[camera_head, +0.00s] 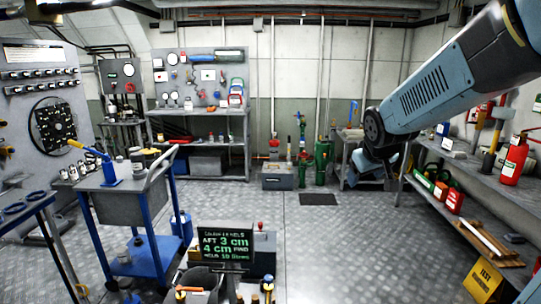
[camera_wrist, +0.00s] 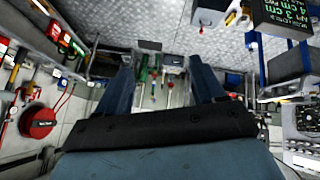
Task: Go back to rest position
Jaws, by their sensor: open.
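My arm reaches in from the upper right of the head view and bends down at a dark round joint. Below that joint, a blue-grey part of it shows in front of the back-right bench, and my fingertips cannot be made out there. In the wrist view my gripper (camera_wrist: 161,76) shows as two blue fingers spread wide apart. Nothing is held between them. The room appears upside down in that view, with valves and pipes seen beyond the gap.
A blue trolley (camera_head: 122,209) stands at left, and a shelf bench (camera_head: 482,190) with a red extinguisher (camera_head: 513,160) runs along the right. A green-lettered sign (camera_head: 225,244) stands at front centre. The middle floor (camera_head: 345,240) is clear, with a dark grate (camera_head: 318,199) farther back.

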